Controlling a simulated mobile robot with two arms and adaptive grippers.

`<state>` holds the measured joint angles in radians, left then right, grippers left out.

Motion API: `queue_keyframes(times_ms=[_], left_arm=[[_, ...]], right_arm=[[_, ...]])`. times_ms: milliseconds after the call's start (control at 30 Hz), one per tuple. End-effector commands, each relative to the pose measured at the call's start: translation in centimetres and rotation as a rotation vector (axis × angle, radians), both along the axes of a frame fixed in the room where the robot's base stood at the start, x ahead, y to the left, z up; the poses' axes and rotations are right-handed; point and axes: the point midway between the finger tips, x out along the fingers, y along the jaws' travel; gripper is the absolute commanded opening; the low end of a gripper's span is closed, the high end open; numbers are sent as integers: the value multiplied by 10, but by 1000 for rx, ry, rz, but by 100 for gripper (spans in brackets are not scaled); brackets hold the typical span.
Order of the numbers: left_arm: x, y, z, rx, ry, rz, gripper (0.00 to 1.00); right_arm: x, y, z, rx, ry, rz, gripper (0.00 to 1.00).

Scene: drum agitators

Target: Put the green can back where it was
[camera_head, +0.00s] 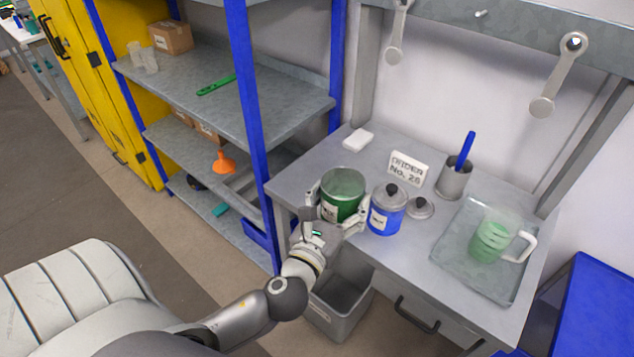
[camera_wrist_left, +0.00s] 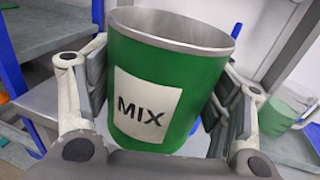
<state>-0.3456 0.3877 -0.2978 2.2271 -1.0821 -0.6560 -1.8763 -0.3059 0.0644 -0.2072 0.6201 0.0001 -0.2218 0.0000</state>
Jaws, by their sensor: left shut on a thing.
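The green can (camera_head: 342,190) has a metal rim and no lid on it. It stands upright at the left part of the grey table's front edge, and I cannot tell whether it touches the top. My left gripper (camera_head: 338,213) is shut around its sides. In the left wrist view the can (camera_wrist_left: 170,80) shows a white label reading MIX between the two fingers (camera_wrist_left: 165,100). A blue can (camera_head: 387,212) with a grey lid and black knob stands just right of it. My right gripper is not in view.
A loose lid (camera_head: 420,207) lies right of the blue can. Behind stand an order sign (camera_head: 408,168) and a metal cup (camera_head: 453,180) with a blue tool. A tray (camera_head: 450,262) holds a jug of green liquid (camera_head: 490,241). A grey bin (camera_head: 340,300) stands below; blue-post shelving (camera_head: 250,100) is left.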

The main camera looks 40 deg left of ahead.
Motion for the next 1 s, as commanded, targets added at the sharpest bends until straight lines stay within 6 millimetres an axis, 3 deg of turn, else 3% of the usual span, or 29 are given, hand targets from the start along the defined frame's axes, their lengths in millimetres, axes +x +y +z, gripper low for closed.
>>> queue_keyframes(times_ms=[200, 400, 767, 833, 1000], left_arm=[[33, 21, 15, 2, 6, 56, 36], [49, 37, 12, 2, 12, 75, 36], [104, 98, -25, 1, 13, 75, 36], [110, 105, -45, -1, 14, 75, 36], [123, 119, -67, -2, 12, 73, 36]], right_arm=[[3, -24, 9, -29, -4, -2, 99], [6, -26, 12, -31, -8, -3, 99], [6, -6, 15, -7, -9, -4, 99], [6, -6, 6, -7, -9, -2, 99], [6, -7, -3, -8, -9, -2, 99]])
